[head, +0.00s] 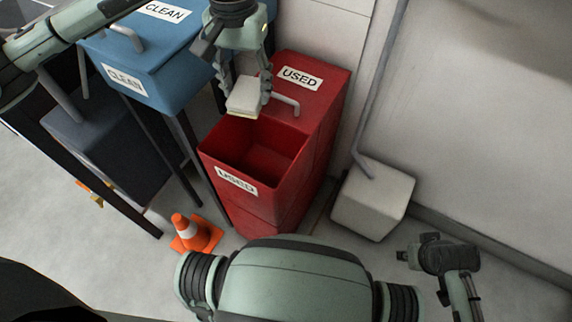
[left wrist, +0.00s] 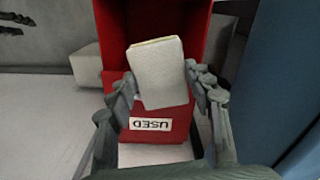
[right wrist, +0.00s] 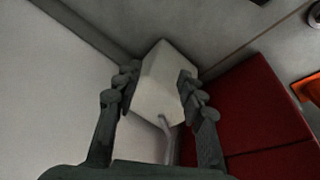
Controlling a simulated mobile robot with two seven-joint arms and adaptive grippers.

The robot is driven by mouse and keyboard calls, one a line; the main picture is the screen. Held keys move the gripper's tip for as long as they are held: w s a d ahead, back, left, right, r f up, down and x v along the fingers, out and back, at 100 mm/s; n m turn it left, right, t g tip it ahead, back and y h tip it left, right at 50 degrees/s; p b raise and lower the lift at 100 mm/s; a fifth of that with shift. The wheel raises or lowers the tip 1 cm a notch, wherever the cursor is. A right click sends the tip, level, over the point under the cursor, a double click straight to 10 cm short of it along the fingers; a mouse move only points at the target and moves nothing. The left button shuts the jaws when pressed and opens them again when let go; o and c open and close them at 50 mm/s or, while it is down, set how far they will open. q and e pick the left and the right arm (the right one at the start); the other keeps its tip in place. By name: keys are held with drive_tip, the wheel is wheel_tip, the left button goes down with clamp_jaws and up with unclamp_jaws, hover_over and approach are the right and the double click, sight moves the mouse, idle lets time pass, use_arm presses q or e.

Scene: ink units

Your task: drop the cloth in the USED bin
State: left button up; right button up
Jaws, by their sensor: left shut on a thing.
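The cloth (head: 245,93) is a folded white pad with a yellowish edge. My left gripper (head: 246,98) is shut on it, and the cloth also shows between the fingers in the left wrist view (left wrist: 158,75). The red USED bin (head: 232,180) has an open front part. In the head view the held cloth appears above the back part of that opening. The bin's red front and USED label also show in the left wrist view (left wrist: 152,124). My right gripper (right wrist: 152,90) has its fingers apart, with nothing held between them.
A blue CLEAN bin (head: 150,75) stands on a dark frame left of the USED bin. An orange cone (head: 196,233) stands on the floor in front. A white block with a grey pole (head: 372,200) stands right of the red bin, near the wall.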

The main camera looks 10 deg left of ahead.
use_arm(q)
wheel_tip(320, 180, down, 3)
drive_tip(key=shift+s+f+b, duration=0.15)
drive_tip(key=shift+f+b, duration=0.05)
drive_tip(key=shift+b, duration=0.2)
drive_tip(key=shift+f, duration=0.7)
use_arm(e)
wheel_tip(320, 180, up, 3)
drive_tip(key=shift+s+d, duration=0.1)
drive_tip(key=shift+s, duration=0.05)
use_arm(q)
drive_tip(key=o, duration=1.2)
wheel_tip(320, 180, up, 12)
drive_tip(key=shift+r, duration=0.1)
